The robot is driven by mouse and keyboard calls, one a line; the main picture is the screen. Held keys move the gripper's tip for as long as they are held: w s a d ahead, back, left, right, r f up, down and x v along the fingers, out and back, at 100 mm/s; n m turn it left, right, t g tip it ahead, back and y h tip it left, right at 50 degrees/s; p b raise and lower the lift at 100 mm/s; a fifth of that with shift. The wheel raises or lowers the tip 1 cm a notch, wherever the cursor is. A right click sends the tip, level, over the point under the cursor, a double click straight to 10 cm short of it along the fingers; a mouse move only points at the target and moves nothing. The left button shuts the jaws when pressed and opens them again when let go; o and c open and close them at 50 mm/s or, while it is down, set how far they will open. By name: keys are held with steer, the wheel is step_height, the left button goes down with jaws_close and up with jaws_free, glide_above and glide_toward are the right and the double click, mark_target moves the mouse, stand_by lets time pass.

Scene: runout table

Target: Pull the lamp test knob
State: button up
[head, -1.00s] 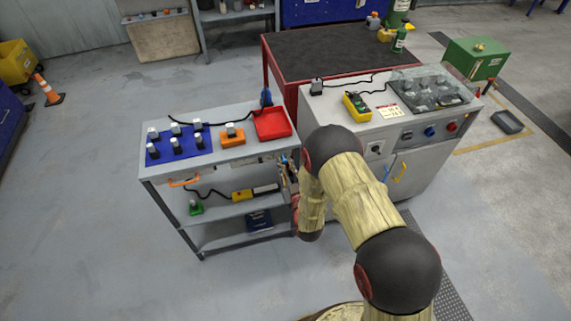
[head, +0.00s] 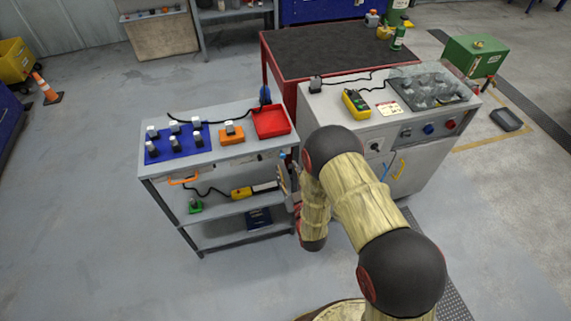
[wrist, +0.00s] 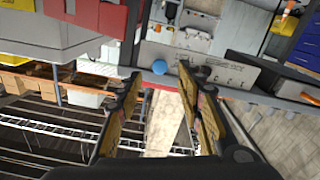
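The grey machine's sloped front panel carries a blue knob (head: 429,130), a red knob (head: 451,125) and a dark knob (head: 407,134). A black switch (head: 376,147) sits further left on the front. Labels are too small to read, so I cannot tell which is the lamp test knob. My gripper (head: 284,178) is at the right end of the grey cart, partly hidden by my arm and left of the machine. In the wrist view my gripper (wrist: 158,82) is open and empty. A round blue thing (wrist: 159,67) shows beyond the fingertips, apart from them.
The cart (head: 225,151) holds a red tray (head: 272,122), an orange box (head: 231,135) and a blue mat (head: 165,158) with several small parts. A yellow pendant (head: 355,103) lies on the machine top. Floor left of the cart is clear.

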steer(key=v, duration=0.8)
steer(key=shift+w, duration=0.1)
